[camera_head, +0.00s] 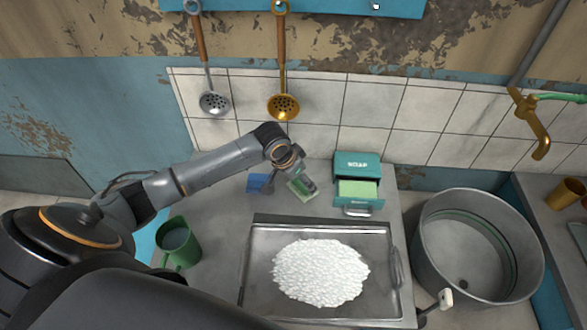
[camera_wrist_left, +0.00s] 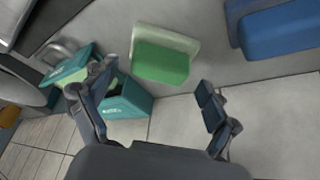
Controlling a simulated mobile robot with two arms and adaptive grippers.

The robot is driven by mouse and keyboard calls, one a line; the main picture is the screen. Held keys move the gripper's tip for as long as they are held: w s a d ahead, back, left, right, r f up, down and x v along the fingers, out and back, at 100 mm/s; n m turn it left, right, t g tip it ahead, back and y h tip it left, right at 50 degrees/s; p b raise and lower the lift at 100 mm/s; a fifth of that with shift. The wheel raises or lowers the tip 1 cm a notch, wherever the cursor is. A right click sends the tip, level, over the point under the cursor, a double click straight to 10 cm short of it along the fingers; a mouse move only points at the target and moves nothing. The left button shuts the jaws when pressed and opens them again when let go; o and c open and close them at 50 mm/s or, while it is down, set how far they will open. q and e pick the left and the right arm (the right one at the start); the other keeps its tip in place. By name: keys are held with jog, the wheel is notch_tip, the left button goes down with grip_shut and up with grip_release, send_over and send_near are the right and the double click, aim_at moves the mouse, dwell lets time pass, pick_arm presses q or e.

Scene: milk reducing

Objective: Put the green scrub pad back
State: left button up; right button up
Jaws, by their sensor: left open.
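The green scrub pad (camera_head: 303,191), with a pale layer and a darker green layer, is on the grey counter just left of the teal soap box. It shows clearly in the left wrist view (camera_wrist_left: 162,62). My left gripper (camera_head: 289,183) is open above the counter beside the pad and partly covers it in the head view. In the left wrist view its fingers (camera_wrist_left: 154,84) are spread wide, with the pad ahead of the gap and nothing held. The teal soap box (camera_head: 357,163) has its drawer (camera_head: 358,211) pulled out, with a pale green block inside. My right gripper is not in view.
A blue pad (camera_head: 259,183) lies left of the green one. A metal tray (camera_head: 258,240) with white grains fills the counter front. A green mug (camera_head: 180,247) stands left and a big metal pot (camera_head: 430,240) right. Two skimmers (camera_head: 283,106) hang on the tiled wall.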

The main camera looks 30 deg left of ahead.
pick_arm(q)
jog(key=v, duration=0.9)
jog(key=shift+r, duration=0.25)
jog(key=shift+s+f, duration=0.1)
jog(key=shift+s, duration=0.05)
